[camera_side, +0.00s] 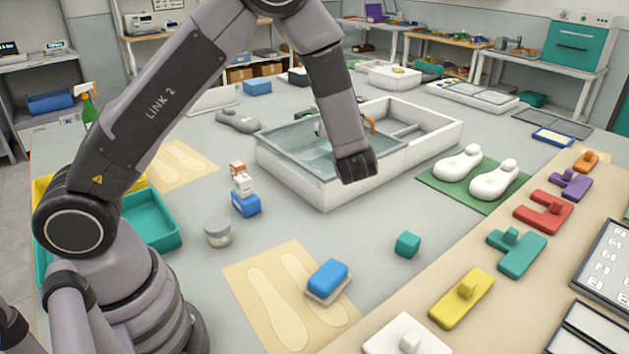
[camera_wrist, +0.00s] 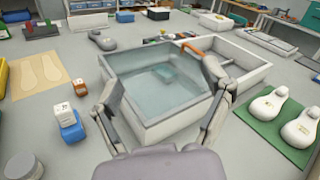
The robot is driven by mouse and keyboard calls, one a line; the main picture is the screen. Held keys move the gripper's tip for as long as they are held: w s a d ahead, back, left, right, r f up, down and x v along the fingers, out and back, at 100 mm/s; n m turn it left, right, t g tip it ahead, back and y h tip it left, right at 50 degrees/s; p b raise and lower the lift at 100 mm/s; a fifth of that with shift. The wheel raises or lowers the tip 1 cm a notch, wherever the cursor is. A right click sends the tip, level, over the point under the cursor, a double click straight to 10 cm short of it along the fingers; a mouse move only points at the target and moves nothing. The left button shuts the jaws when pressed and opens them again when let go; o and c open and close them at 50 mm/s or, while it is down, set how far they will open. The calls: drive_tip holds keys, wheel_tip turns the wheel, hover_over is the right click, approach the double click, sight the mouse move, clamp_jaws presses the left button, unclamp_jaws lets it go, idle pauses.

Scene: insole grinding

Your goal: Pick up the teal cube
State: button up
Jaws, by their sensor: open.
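The teal cube (camera_side: 407,245) sits on the grey table in the side view, in front of the white-walled basin and left of the beige strip of coloured blocks. It does not show on the table in the wrist view. My gripper (camera_wrist: 160,92) is open in the wrist view, its two fingers spread wide with nothing held between them. It faces the water-filled basin (camera_wrist: 152,133). In the side view my wrist hangs over the basin's front wall, apart from the cube and behind it; the fingers are mostly hidden there.
A green mat (camera_side: 440,190) holds white insole forms. A grey jar (camera_side: 217,233) stands left. The table around the cube is clear.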

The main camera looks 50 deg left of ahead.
drive_tip(key=w+d+f+m+t+h, duration=0.2)
drive_tip(key=d+f+m+t+h, duration=0.2)
drive_tip(key=d+f+m+h, duration=0.45)
drive_tip(key=w+d+f+m+t+h, duration=0.4)
drive_tip(key=d+f, duration=0.4)
drive_tip(key=f, duration=0.4)
approach(412, 235)
drive_tip(key=shift+w+f+m+y, duration=0.25)
drive_tip(key=shift+w, duration=0.35)
drive_tip(key=shift+w+f+m+y, duration=0.2)
drive_tip(key=shift+w+f, duration=0.05)
drive_tip(key=shift+w, duration=0.35)
drive_tip(key=shift+w+a+r, duration=0.1)
drive_tip(key=shift+w+r, duration=0.15)
drive_tip(key=shift+w, duration=0.55)
drive_tip(key=shift+w+a, duration=0.15)
drive_tip(key=shift+w, duration=0.85)
drive_tip(key=shift+w+a, duration=0.15)
drive_tip(key=shift+w, duration=0.85)
drive_tip(key=shift+w+a, duration=0.2)
drive_tip(key=shift+w, duration=0.75)
drive_tip(key=shift+c, duration=0.4)
drive_tip(key=c, duration=0.9)
